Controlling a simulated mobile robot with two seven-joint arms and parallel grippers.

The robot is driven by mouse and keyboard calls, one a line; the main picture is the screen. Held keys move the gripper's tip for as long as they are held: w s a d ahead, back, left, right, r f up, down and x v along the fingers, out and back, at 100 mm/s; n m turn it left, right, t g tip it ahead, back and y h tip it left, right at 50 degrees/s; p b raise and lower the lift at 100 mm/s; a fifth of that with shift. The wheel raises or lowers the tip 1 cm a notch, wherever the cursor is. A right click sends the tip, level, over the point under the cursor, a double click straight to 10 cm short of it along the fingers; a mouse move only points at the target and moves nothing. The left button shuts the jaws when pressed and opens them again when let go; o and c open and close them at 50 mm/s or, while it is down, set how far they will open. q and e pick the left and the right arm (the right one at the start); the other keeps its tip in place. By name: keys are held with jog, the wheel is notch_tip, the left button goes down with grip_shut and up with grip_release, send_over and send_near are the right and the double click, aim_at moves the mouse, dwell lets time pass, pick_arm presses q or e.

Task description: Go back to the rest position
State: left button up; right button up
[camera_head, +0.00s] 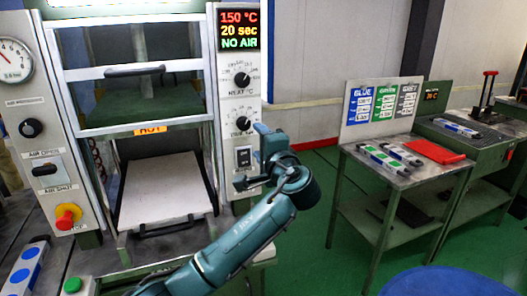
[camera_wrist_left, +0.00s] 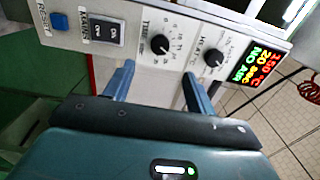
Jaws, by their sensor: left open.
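My left gripper (camera_head: 250,157) is in front of the lower part of the press's right control panel (camera_head: 226,100). Its two fingers are apart with nothing between them, as the left wrist view also shows (camera_wrist_left: 158,88). In that view the fingertips are near the dark rocker switch (camera_wrist_left: 108,32) and the time knob (camera_wrist_left: 160,45); I cannot tell whether they touch the panel. The heat knob (camera_wrist_left: 213,57) and a blue reset button (camera_wrist_left: 59,21) also show there. The display (camera_head: 239,28) reads 150 °C, 20 sec, NO AIR. My right gripper is not in view.
The press's pale plate (camera_head: 165,190) sits low in its open front, with a dark handle before it. A side table (camera_head: 390,185) at right holds several marked bars and a red tray (camera_head: 434,151). Green floor (camera_head: 310,240) is clear between press and table.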

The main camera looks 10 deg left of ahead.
pick_arm(q)
jog(key=shift+v, duration=1.05)
